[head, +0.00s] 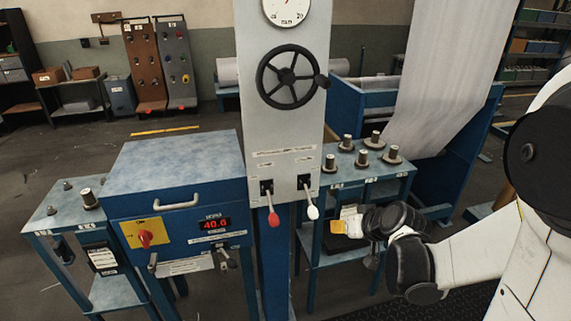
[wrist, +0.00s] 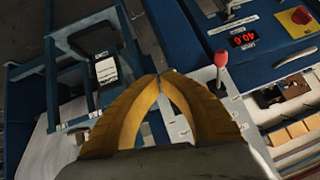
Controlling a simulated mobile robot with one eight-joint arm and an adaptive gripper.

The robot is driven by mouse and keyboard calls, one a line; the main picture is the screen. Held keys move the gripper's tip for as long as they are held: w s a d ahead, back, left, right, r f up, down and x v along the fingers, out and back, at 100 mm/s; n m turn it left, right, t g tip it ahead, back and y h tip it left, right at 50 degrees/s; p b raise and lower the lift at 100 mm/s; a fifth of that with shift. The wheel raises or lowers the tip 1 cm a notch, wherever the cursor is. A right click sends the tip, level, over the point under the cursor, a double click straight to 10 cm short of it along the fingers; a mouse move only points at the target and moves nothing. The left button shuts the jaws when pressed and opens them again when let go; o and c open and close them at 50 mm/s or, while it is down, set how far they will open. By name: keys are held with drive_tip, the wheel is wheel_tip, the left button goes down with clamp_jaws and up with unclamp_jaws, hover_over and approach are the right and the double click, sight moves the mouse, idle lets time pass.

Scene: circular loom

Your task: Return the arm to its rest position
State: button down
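My gripper (head: 338,226) is at the end of my white arm, in front of the right-hand work table and just right of the white-knobbed lever (head: 313,212). In the wrist view my gripper (wrist: 159,76) has its two yellow fingers curved together, tips meeting, with nothing seen between them. The red-knobbed lever (head: 273,219) hangs from the grey panel; a red knob (wrist: 222,57) also shows in the wrist view, right of the fingertips. In the head view my gripper looks apart from both levers.
The grey column has a black handwheel (head: 289,77). A blue control box (head: 175,185) with a red display (head: 215,224) stands left. The right-hand table (head: 365,168) carries several metal posts. Behind it is a blue frame with white cloth (head: 440,80).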

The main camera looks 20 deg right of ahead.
drive_tip(key=s+a+r+g+h, duration=0.1)
drive_tip(key=s+a+r, duration=0.3)
drive_tip(key=s, duration=0.4)
drive_tip(key=s+a+r+g, duration=0.1)
drive_tip(key=s+a+r, duration=0.4)
drive_tip(key=s, duration=0.4)
drive_tip(key=shift+s+a+n+h, duration=0.2)
drive_tip(key=shift+a+n+h, duration=0.2)
drive_tip(key=shift+a, duration=0.3)
